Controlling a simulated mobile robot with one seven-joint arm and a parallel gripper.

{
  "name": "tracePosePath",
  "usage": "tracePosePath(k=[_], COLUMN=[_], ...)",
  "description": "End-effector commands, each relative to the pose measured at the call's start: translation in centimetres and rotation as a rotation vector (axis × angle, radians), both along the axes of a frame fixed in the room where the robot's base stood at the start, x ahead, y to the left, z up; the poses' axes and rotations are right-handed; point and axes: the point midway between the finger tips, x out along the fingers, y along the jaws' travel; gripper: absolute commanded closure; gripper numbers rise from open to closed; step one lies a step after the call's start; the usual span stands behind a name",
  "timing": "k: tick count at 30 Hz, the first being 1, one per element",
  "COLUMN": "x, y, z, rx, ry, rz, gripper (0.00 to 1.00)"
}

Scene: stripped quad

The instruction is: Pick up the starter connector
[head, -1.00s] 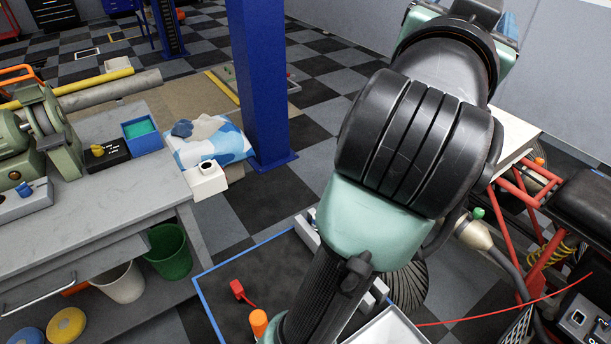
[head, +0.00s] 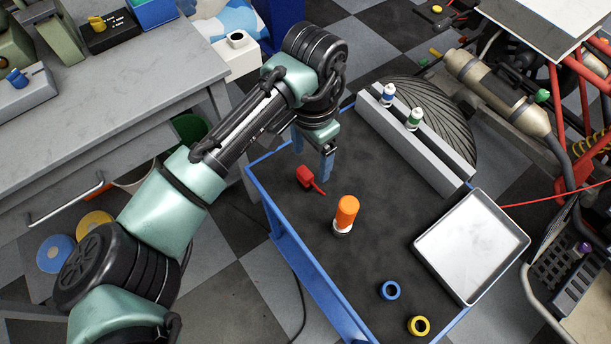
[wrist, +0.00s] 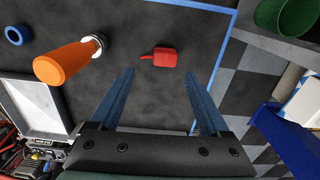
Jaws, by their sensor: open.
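The starter connector appears to be the small red plug-like piece (head: 306,177) lying on the dark top of the blue-edged cart (head: 290,245). In the wrist view the red connector (wrist: 165,56) lies ahead of the fingertips, roughly midway between them, with its thin stem pointing left. My gripper (head: 313,160) is above the cart, close to the connector, with its blue fingers pointing down. In the wrist view my gripper (wrist: 160,88) is open with nothing between the fingers.
An orange-handled object (head: 346,212) stands close to the connector. A blue ring (head: 390,290), a yellow ring (head: 419,325), a metal tray (head: 470,250) and a grey rack (head: 425,150) with small bottles are also on the cart. A grey workbench (head: 130,100) stands left.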

Motion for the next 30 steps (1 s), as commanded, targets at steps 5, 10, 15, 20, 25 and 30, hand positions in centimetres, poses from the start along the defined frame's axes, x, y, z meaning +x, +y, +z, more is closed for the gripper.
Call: tracePosePath(k=[5,10,15,20,25,30], x=[0.0,0.0,0.0,0.0,0.0,0.0], y=[0.0,0.7,1.0,1.0,1.0,1.0], z=[-1.5,-3.4,-5.8,-6.6,-6.6,-6.6], rx=[-0.001,0.001,-0.001,-0.001,-0.002,-0.002], ry=[-0.002,-0.001,-0.001,-0.002,-0.003,-0.003], rz=[0.000,0.002,-0.001,-0.001,-0.001,-0.001], gripper=[0.20,0.20,0.20,0.20,0.20,0.47])
